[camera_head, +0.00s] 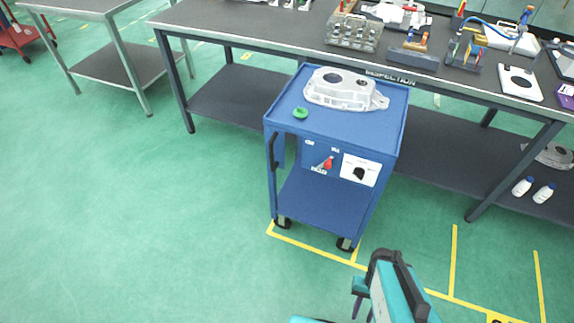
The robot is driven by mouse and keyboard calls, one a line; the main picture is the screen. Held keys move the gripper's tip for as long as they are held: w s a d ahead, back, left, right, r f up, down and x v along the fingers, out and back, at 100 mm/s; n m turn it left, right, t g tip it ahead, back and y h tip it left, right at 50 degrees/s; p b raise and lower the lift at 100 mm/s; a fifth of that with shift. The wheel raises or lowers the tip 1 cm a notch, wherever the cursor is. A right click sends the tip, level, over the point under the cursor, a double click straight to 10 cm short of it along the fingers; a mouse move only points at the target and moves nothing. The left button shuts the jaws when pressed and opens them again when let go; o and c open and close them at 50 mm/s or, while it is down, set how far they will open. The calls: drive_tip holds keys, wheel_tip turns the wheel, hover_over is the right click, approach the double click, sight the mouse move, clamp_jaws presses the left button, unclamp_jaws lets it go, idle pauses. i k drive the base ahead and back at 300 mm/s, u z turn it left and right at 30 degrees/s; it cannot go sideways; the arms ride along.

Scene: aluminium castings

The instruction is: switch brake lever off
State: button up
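A blue cart (284,170) stands in front of the inspection bench. On its front panel is a small red lever (327,163), with small light labels above it and a light label below, too small to read surely. The lever appears tilted, its upper end toward the right label. My arm's teal and black end (392,290) is at the bottom edge, in front of and below the cart, well apart from the lever. Dark finger-like parts of my gripper (360,296) show there, but their opening cannot be made out.
A white plate with a black knob (359,173) is right of the lever. A metal casting (345,96) and a green button-like piece (300,113) are on the cart's top. The bench (282,38) stands behind. Green floor left of the cart is clear.

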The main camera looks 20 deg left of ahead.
sight(328, 164)
drive_tip(key=u, duration=0.8)
drive_tip(key=k, duration=1)
drive_tip(key=z, duration=0.05)
drive_tip(key=i, duration=0.95)
